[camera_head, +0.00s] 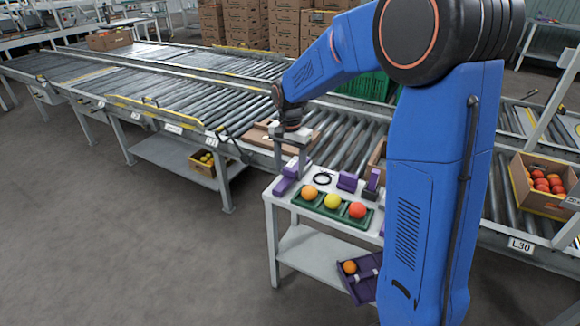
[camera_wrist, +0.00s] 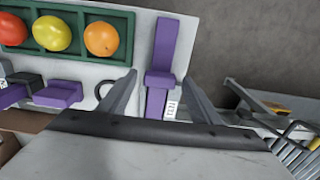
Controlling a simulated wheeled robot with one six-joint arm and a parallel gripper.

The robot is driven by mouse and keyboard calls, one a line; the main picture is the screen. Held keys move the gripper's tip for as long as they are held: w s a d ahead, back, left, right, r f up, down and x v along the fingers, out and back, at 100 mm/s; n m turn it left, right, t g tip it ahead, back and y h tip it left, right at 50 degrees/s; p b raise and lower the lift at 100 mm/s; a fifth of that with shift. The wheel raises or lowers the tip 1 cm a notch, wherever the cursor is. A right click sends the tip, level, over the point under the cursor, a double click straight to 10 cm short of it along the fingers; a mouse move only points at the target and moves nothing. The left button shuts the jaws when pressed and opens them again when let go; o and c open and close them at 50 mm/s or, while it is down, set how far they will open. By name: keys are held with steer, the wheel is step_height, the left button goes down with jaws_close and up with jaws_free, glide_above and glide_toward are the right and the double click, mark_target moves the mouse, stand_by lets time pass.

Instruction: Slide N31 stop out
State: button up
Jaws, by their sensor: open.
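A long purple slide-like piece (camera_wrist: 165,50) with a wider purple block lies along the end of the white table, and a small white label (camera_wrist: 171,109), its text too small and turned to read surely, sits beside it. It looks like the stop; it also shows in the head view as a purple piece (camera_head: 284,185) at the table's left end. My gripper (camera_wrist: 160,82) is open, its two fingers either side of the purple piece in the wrist view. In the head view my gripper (camera_head: 303,165) points down over that table end. Contact with the piece cannot be told.
A green tray (camera_head: 318,207) holds an orange, a yellow and a red fruit beside the piece. A black ring (camera_head: 322,178) and other purple blocks (camera_head: 347,181) lie on the table. Roller conveyors (camera_head: 210,100) run behind; a purple bin (camera_head: 360,284) is below.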

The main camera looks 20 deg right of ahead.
jaws_close()
steer(key=w+d, duration=1.2)
steer(key=shift+w+d, duration=0.15)
steer(key=shift+r, duration=0.1)
jaws_free()
steer(key=shift+d, duration=0.1)
step_height(320, 180, up, 17)
steer(key=shift+r, duration=0.15)
stand_by(0.4)
